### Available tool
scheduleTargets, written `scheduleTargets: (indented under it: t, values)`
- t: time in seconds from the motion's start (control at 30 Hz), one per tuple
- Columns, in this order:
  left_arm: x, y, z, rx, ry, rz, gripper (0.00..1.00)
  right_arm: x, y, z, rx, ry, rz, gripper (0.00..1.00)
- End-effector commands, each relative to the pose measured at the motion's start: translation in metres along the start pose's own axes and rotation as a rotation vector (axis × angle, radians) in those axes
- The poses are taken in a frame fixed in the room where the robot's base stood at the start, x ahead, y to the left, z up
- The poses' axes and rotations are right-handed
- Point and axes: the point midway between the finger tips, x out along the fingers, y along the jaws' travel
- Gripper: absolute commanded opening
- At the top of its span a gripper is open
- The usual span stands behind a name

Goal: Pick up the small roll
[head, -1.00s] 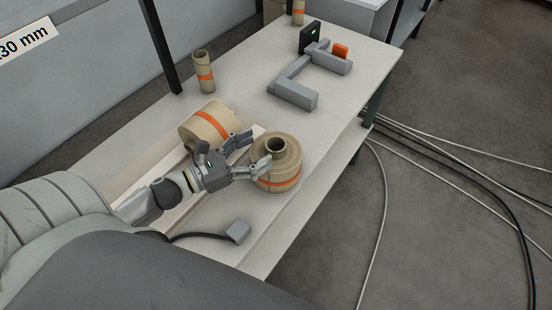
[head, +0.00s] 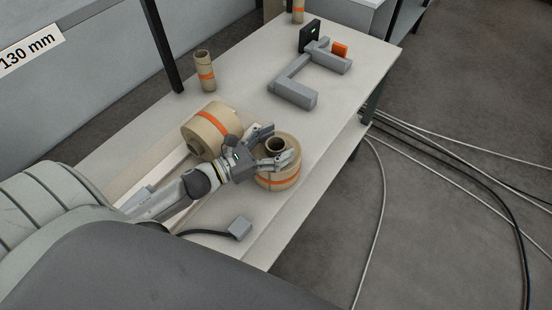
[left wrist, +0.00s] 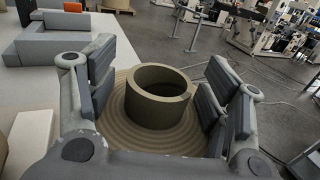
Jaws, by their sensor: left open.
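A tan roll (head: 280,182) with an orange band stands upright on the table, its brown core tube sticking up from the middle. In the left wrist view the core tube (left wrist: 158,98) rises from the ridged top of the roll. My left gripper (head: 275,144) is open over the roll. Its two fingers stand on either side of the core tube, with a gap on each side in the wrist view. A wider tan roll (head: 208,128) with an orange band lies on its side just left of the gripper. My right gripper is not in view.
A thin tan tube (head: 204,75) with an orange band stands at the table's back edge. A grey bracket fixture (head: 293,94) and an orange block (head: 340,50) are farther along. A small grey box (head: 239,228) on a cable lies near the front. Cables cross the floor at right.

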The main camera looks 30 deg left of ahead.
Motion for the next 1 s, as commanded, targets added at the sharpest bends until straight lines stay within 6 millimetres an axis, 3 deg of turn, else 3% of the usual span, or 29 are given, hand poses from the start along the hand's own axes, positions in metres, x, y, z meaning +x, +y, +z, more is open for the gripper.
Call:
scheduleTargets:
  t: [0.07, 0.57, 1.0]
  values:
    - [-0.0001, 0.0000, 0.0000, 0.000, 0.000, 0.000, 0.65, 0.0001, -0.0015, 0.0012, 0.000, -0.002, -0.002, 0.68]
    - [-0.0004, 0.0001, 0.0001, -0.001, 0.000, 0.000, 0.01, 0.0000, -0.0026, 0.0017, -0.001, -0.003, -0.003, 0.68]
    - [0.0004, 0.0002, 0.0033, 0.001, -0.006, -0.002, 0.00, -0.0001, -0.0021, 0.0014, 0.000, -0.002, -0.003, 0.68]
